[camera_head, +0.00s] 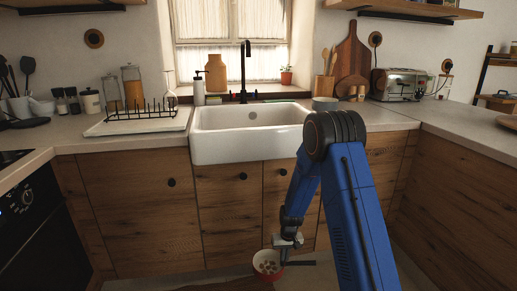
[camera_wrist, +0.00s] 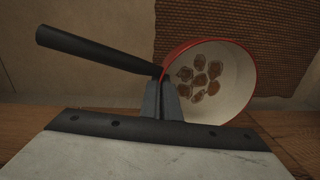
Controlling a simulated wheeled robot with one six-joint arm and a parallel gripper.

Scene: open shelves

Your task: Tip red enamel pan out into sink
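The red enamel pan (camera_head: 267,262) is low in front of the cabinets, below the sink. In the wrist view the pan (camera_wrist: 232,88) has a red outside, a pale inside and a black handle (camera_wrist: 95,48) pointing left. Several brown round pieces (camera_wrist: 200,77) lie inside it. My gripper (camera_head: 285,252) is at the pan, and its fingers (camera_wrist: 163,97) are close together at the rim near the handle. The pan appears tilted in the wrist view. The white sink (camera_head: 240,148) is set in the counter, above and behind my gripper, with a black tap (camera_head: 244,70).
A white drying mat with a black rack (camera_head: 140,112) is left of the sink. A soap bottle (camera_head: 199,90) stands behind the sink. Wooden cabinet fronts (camera_head: 140,210) are behind the pan.

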